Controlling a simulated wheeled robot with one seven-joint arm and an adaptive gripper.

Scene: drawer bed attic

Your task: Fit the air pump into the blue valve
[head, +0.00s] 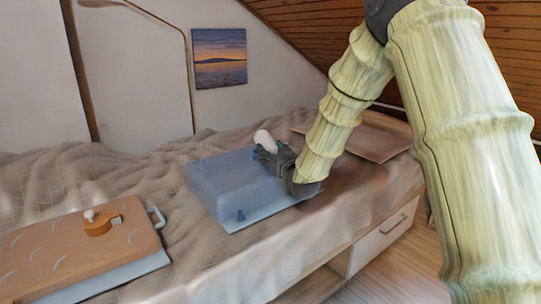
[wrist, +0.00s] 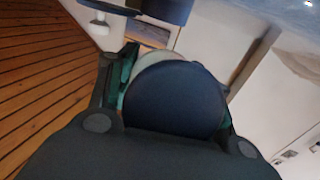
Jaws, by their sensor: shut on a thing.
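A translucent blue, box-shaped inflatable (head: 215,185) lies on the bed. My gripper (head: 266,147) is at the inflatable's back right edge, shut on a rounded thing that I take for the air pump. Its white end (head: 263,137) sticks up above the fingers in the head view. In the wrist view the held pump (wrist: 175,98) is a dark navy round body with a pale rim behind it, between the two fingers (wrist: 172,90). Whether the pump touches a valve is hidden.
An orange-brown case (head: 70,245) with a light handle and a white knob lies at the left of the bed (head: 95,180). A flat brown piece (head: 370,140) lies behind my arm. A drawer front (head: 385,240) is below the bed. Rumpled bedding between case and inflatable is clear.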

